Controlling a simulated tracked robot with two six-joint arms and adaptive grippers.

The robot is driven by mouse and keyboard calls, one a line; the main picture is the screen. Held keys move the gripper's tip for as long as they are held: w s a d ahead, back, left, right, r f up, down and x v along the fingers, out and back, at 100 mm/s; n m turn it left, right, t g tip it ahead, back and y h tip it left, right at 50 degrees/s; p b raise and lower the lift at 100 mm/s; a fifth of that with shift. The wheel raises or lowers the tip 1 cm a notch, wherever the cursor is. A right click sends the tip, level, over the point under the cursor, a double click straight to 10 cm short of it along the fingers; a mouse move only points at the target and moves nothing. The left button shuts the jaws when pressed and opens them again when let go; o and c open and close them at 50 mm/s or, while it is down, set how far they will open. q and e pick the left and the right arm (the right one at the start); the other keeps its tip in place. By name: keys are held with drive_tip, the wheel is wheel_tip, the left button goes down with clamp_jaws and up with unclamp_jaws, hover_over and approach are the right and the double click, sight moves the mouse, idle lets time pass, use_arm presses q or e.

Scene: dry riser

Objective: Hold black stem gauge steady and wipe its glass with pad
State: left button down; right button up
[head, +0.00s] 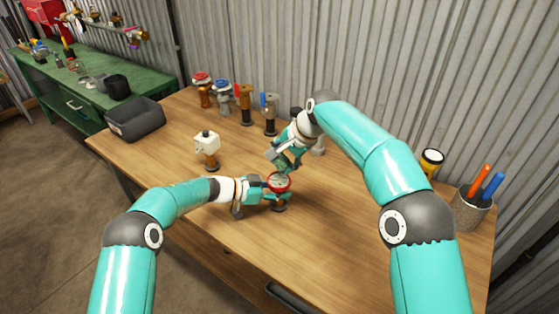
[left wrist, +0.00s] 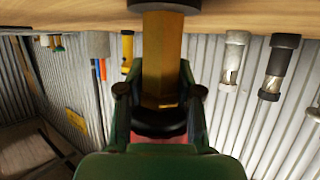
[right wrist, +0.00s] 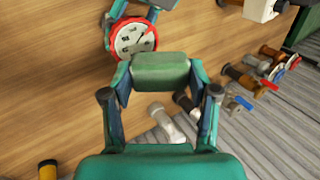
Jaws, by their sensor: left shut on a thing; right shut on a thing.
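A gauge with a red rim and pale face (head: 279,182) stands upright on the wooden table. Dark marks show on its face in the right wrist view (right wrist: 134,38). In the left wrist view its stem (left wrist: 161,60) is brass-coloured with black collars. My left gripper (head: 277,196) is shut around this stem below the dial. My right gripper (right wrist: 160,85) is shut on a green pad (right wrist: 160,72). The pad also shows in the head view (head: 277,158), just behind and above the dial. The pad looks apart from the glass, though the exact gap is unclear.
A white-topped fitting (head: 207,144) stands left of the gauge. Several valves (head: 222,95) line the back. A dark grey bin (head: 135,119) is at the left edge. A pen cup (head: 471,211) and yellow torch (head: 431,161) stand at right. The table's right front is clear.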

use_arm(q)
drive_tip(key=shift+f, duration=0.1)
use_arm(e)
drive_tip(key=d, duration=0.7)
drive_tip(key=shift+d, duration=0.1)
use_arm(q)
drive_tip(key=c, duration=0.7)
unclamp_jaws()
drive_tip(key=v, duration=1.2)
